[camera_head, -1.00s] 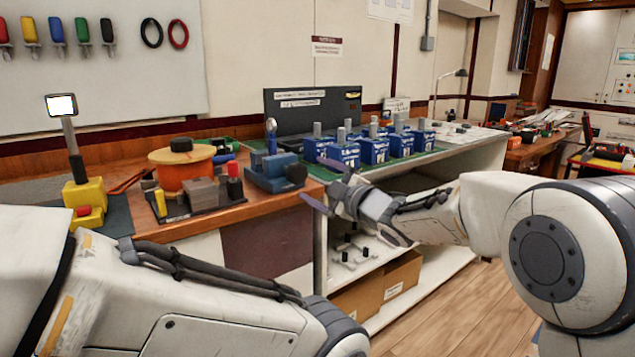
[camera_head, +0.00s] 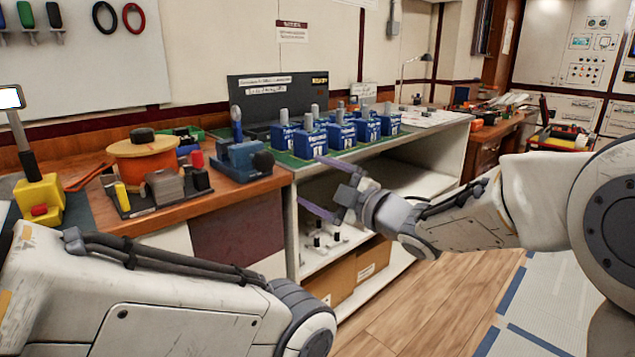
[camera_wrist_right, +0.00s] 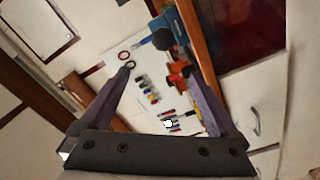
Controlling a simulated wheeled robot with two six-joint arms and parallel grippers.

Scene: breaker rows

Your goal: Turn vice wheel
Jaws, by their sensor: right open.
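The blue vice (camera_head: 240,155) stands at the right end of the wooden bench. Its dark round wheel (camera_head: 263,160) is on the vice's right side, facing the gap in front of the shelf unit. In the right wrist view the dark wheel (camera_wrist_right: 162,35) shows near the top, beyond the fingers. My right gripper (camera_head: 309,179) is open and empty, to the right of the wheel and apart from it. Its spread fingers also show in the right wrist view (camera_wrist_right: 158,68). My left arm crosses the lower left, but its gripper is out of view.
Blue breaker boxes (camera_head: 341,133) stand in rows on the green mat to the right of the vice. An orange cable spool (camera_head: 143,158) and a small tool tray are on its left. The white shelf unit (camera_head: 293,230) with cardboard boxes is below. Wooden floor is clear at right.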

